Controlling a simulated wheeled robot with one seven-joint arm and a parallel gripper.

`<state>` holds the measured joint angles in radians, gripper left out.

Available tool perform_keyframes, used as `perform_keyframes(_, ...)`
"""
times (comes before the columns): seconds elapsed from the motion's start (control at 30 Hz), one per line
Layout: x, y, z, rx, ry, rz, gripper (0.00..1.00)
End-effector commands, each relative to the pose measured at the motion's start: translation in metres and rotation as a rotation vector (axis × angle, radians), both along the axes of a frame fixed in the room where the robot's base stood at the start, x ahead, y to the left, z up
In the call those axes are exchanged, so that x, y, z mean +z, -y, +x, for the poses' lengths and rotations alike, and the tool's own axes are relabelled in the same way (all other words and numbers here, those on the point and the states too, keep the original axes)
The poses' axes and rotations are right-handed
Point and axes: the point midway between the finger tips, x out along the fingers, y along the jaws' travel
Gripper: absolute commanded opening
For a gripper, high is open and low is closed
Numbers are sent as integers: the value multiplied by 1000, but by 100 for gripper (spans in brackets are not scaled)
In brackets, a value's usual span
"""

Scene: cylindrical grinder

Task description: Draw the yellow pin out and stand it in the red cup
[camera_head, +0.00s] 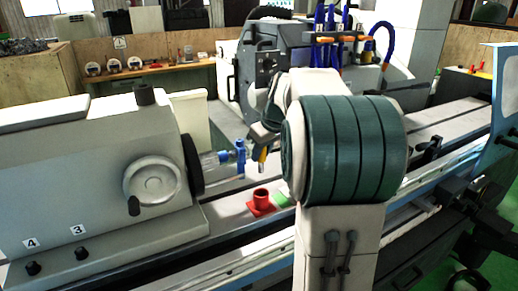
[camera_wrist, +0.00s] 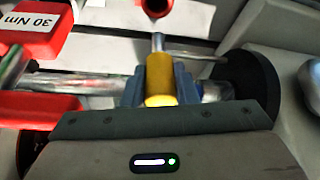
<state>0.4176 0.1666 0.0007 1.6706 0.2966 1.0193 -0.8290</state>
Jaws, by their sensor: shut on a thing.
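The yellow pin (camera_wrist: 160,78) is between the two grey fingers of my gripper (camera_wrist: 158,88) in the wrist view. The gripper is shut on its yellow part, and its silver shank points away from the fingers. In the head view the pin (camera_head: 262,154) hangs below my wrist, apart from the blue clamp (camera_head: 240,158) on its left. The red cup (camera_head: 261,198) stands on the machine bed below the pin. Its dark opening and red rim show at the top edge of the wrist view (camera_wrist: 155,14). My arm hides part of the gripper in the head view.
A green patch (camera_head: 282,200) lies right of the cup. The dark headstock disc (camera_head: 193,164) and shiny bar are to the left; the disc also shows in the wrist view (camera_wrist: 262,85). A red block labelled 30 Nm (camera_wrist: 35,45) is close at the left in the wrist view.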

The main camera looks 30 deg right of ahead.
Motion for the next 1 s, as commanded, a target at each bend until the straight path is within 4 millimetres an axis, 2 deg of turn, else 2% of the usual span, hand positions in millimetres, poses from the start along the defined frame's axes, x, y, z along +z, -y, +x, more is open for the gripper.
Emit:
perform_keyframes(0.37, -5, -1, -1, 3, 2, 0, 0)
perform_keyframes(0.8, -45, -2, -1, 4, 1, 0, 0)
perform_keyframes(1.0, -57, -2, -1, 4, 2, 0, 0)
